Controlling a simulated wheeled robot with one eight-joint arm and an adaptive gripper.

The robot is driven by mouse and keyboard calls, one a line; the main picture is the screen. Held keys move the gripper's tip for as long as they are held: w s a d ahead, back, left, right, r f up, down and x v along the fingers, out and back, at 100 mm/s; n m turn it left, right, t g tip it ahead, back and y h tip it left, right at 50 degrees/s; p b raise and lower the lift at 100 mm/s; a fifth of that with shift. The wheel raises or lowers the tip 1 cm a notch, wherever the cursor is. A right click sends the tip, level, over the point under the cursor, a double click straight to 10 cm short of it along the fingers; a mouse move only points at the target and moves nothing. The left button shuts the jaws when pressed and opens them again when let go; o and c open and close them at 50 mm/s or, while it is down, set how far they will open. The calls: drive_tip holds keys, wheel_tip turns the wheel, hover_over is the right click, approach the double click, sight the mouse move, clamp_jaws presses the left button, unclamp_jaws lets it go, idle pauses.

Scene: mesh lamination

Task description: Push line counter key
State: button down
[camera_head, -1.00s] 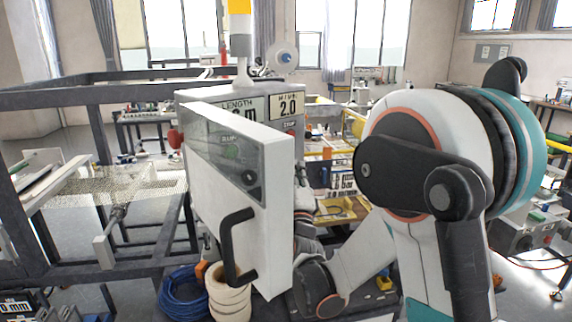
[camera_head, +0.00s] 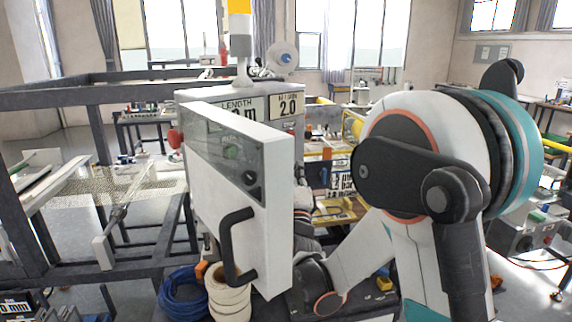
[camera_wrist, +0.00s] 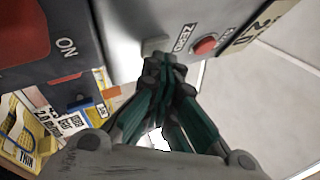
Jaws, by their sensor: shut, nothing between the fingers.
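The control box (camera_head: 235,96) with LENGTH and 2.0 displays stands left of my arm, and its open white door (camera_head: 240,190) hides part of its front. In the wrist view, a grey key (camera_wrist: 154,45) sits on the box face (camera_wrist: 160,15) beside a small label. A red round button (camera_wrist: 205,45) sits to its right. My gripper (camera_wrist: 165,62) is shut and empty, its green-sided fingers together just below the grey key in the picture. I cannot tell whether the fingertips touch it. The fingertips are hidden in the head view.
A red switch (camera_wrist: 22,30) marked ON is at upper left in the wrist view. The door has a black handle (camera_head: 233,245). A blue cable coil (camera_head: 183,292) and cream rolls (camera_head: 229,295) stand below. A dark frame with mesh (camera_head: 130,188) is at left.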

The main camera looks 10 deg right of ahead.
drive_tip(key=shift+s+d, duration=0.35)
drive_tip(key=shift+s, duration=0.3)
drive_tip(key=s, duration=0.1)
drive_tip(key=s+d, duration=0.1)
drive_tip(key=s, duration=0.1)
drive_tip(key=s+d+b, duration=0.1)
drive_tip(key=shift+s+d, duration=0.15)
drive_tip(key=shift+d, duration=0.1)
idle(0.7)
